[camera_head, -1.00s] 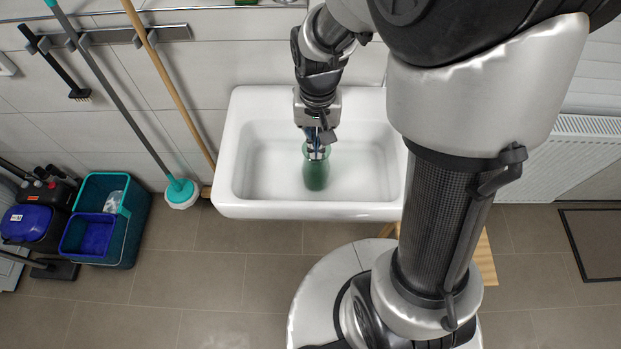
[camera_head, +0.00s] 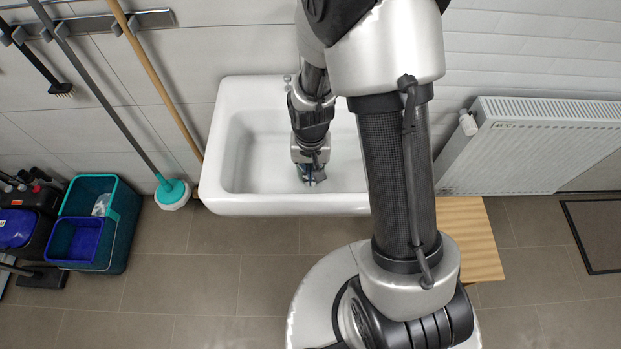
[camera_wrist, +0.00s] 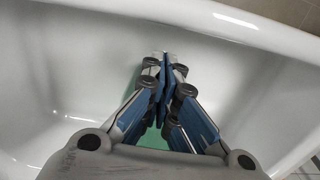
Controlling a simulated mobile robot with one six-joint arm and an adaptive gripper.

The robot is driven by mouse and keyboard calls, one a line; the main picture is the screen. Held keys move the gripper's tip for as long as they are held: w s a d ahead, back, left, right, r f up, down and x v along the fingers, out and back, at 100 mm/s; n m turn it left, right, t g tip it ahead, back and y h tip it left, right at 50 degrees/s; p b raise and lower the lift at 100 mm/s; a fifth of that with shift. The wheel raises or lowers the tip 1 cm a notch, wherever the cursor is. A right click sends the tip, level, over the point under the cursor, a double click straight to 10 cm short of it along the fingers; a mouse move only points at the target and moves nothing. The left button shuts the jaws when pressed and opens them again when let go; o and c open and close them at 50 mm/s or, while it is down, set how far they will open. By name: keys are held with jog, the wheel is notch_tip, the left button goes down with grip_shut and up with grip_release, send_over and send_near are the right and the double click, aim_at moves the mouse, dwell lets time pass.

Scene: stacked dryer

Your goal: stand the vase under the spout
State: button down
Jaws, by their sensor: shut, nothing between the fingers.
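My gripper (camera_head: 312,182) points down into the white sink (camera_head: 215,150), near the front wall of the basin. In the wrist view my gripper (camera_wrist: 166,62) has its blue-sided fingers together, with nothing between the tips. Green of the vase (camera_wrist: 152,139) shows below and between the finger links in that view, mostly covered by the gripper. In the head view the vase is hidden, apparently behind my arm and gripper. Its exact stance cannot be told. No spout can be made out clearly; a small metal fitting (camera_head: 288,81) shows at the sink's back edge, beside my arm.
The sink's front rim (camera_head: 285,206) lies close to my gripper. A plunger (camera_head: 172,192) and broom handles stand left of the sink, with teal and blue buckets (camera_head: 95,225) beyond. A radiator (camera_head: 535,150) and a wooden stool (camera_head: 465,240) are at right. The basin's left part is clear.

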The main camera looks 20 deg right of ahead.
jog(key=shift+f, duration=0.85)
jog(key=shift+w, duration=0.1)
jog(key=w, duration=0.1)
jog(key=w+d, duration=0.1)
jog(key=w, duration=0.1)
jog(key=w+d, duration=0.1)
jog(key=w, duration=0.1)
notch_tip(320, 180, up, 20)
jog(key=p, duration=1.5)
jog(key=shift+r, duration=0.1)
